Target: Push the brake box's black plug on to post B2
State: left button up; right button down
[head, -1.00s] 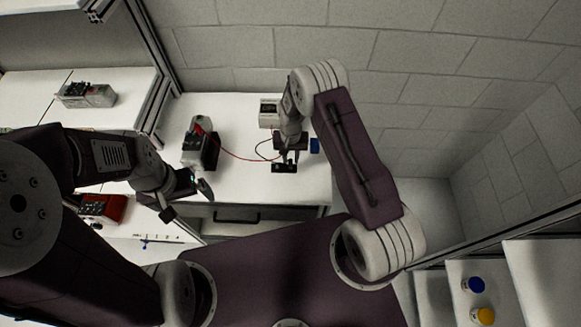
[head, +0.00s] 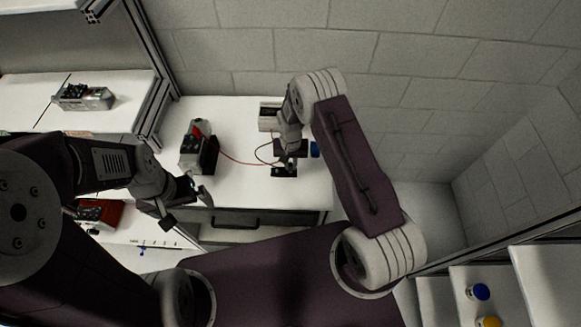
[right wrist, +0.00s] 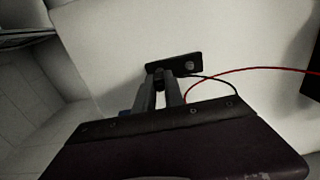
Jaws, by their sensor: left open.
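In the head view the small black post block (head: 284,174) lies on the white bench below my right gripper (head: 286,163). In the right wrist view the block (right wrist: 182,62) shows one pale round post (right wrist: 189,66) to the right of my right gripper (right wrist: 160,78). The fingers close around a small dark piece, apparently the black plug (right wrist: 160,73), at the block's left end. Whether it is seated on a post is hidden. A black lead (right wrist: 222,82) curves from beside the fingertips. My left gripper (head: 189,203) is open and empty near the bench's front edge.
A dark box (head: 199,153) with a red top stands left on the bench; a red lead (head: 240,160) runs from it. The wall is close behind.

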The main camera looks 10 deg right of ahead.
aim_at(291, 164)
jog(key=shift+r, duration=0.15)
dwell(0.4)
jog(key=shift+r+p, duration=1.8)
jog(key=shift+r, duration=0.65)
jog(key=shift+f, duration=0.1)
